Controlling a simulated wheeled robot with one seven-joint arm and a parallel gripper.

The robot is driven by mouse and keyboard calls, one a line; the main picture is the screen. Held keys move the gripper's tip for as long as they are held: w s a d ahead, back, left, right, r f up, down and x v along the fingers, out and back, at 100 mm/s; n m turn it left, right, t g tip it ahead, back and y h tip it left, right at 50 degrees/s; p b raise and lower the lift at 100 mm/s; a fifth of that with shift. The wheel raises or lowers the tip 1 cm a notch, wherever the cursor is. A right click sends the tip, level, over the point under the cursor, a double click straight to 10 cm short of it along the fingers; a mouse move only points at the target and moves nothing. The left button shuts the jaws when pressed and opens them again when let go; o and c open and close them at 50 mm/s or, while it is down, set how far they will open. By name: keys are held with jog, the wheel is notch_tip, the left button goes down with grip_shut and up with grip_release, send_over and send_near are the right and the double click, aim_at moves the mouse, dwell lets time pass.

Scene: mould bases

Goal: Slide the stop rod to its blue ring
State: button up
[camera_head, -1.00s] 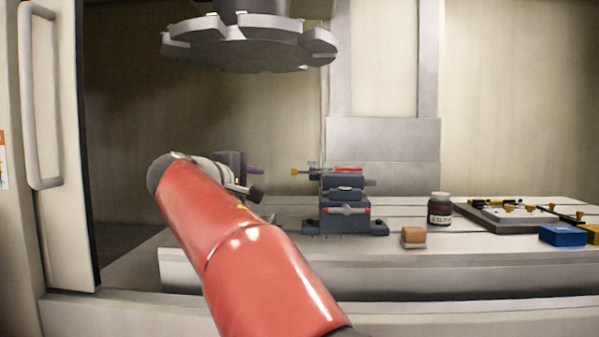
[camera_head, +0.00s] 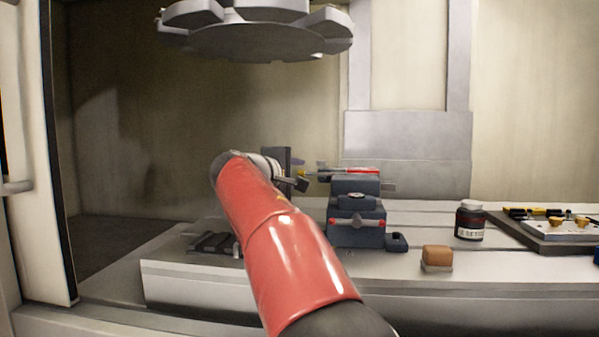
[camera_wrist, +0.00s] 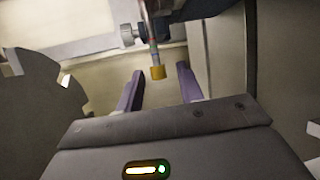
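The stop rod (camera_wrist: 152,50) shows in the wrist view as a thin rod with a yellow end cap (camera_wrist: 157,72), coming out of a dark blue vise. Its yellow cap also shows at the vise's left side in the head view (camera_head: 302,174). My gripper (camera_wrist: 160,88) is open, its two purple fingers on either side of the yellow cap in the picture. No contact can be seen, and the depth between cap and fingers is unclear. In the head view the vise (camera_head: 356,212) stands on the table, just right of my gripper. I cannot make out the blue ring clearly.
A brown-topped block (camera_head: 436,257) and a dark jar (camera_head: 470,220) stand right of the vise. A plate with yellow-topped parts (camera_head: 552,231) lies farther right. A grey toothed disc (camera_head: 262,38) hangs above.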

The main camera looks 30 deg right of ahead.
aim_at(316, 174)
jog(key=shift+w+d, duration=0.4)
jog(key=shift+d, duration=0.2)
jog(key=shift+f, duration=0.1)
grip_shut()
jog(key=shift+s+d, duration=0.5)
jog(key=shift+d, duration=0.2)
grip_release()
jog(key=shift+a, duration=0.15)
